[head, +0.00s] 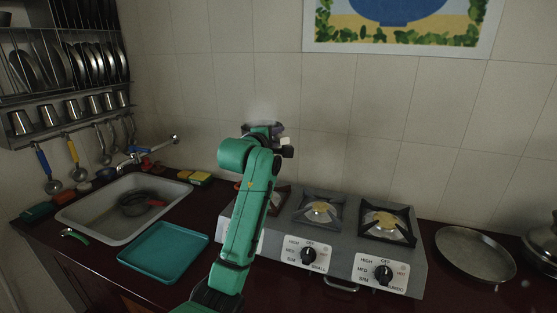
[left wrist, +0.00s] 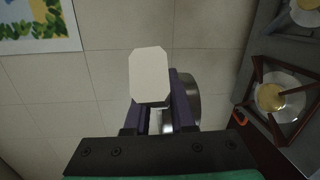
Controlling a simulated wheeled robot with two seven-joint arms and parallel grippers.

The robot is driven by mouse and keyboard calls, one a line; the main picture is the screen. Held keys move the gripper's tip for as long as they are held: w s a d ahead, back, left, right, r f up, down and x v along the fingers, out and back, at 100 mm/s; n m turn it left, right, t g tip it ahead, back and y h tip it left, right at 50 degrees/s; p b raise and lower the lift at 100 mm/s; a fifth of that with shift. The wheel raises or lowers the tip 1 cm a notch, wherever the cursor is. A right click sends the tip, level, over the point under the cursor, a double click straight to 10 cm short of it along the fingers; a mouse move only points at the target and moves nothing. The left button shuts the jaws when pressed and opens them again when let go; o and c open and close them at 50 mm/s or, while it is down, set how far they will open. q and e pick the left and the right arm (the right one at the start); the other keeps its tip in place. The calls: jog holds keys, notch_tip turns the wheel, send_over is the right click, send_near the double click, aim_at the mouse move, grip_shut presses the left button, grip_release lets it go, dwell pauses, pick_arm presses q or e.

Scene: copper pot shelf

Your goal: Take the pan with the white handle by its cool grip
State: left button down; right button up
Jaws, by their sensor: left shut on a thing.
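The pan (head: 264,128) is held up in front of the tiled wall above the left end of the stove, mostly hidden behind my green left arm. Faint steam shows above it. A bit of its white handle (head: 285,141) shows beside my left gripper (head: 287,149). In the left wrist view the white handle's blunt end (left wrist: 150,74) stands between the fingers of my left gripper (left wrist: 160,102), which are shut on it. Part of the pan's metal side (left wrist: 192,92) shows behind the right finger. My right gripper is not in view.
The stove (head: 338,248) has burners with dark grates. A flat pan (head: 474,254) lies to its right. A teal tray (head: 163,251) and a sink (head: 92,223) holding a dark pan (head: 134,204) are at the left. A plate rack (head: 66,95) hangs at the upper left.

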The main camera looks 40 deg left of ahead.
pick_arm(q)
notch_tip(320, 180, up, 2)
jog(key=shift+r+p, duration=0.1)
jog(key=shift+p, duration=0.4)
notch_tip(320, 180, up, 4)
jog(key=p, duration=0.4)
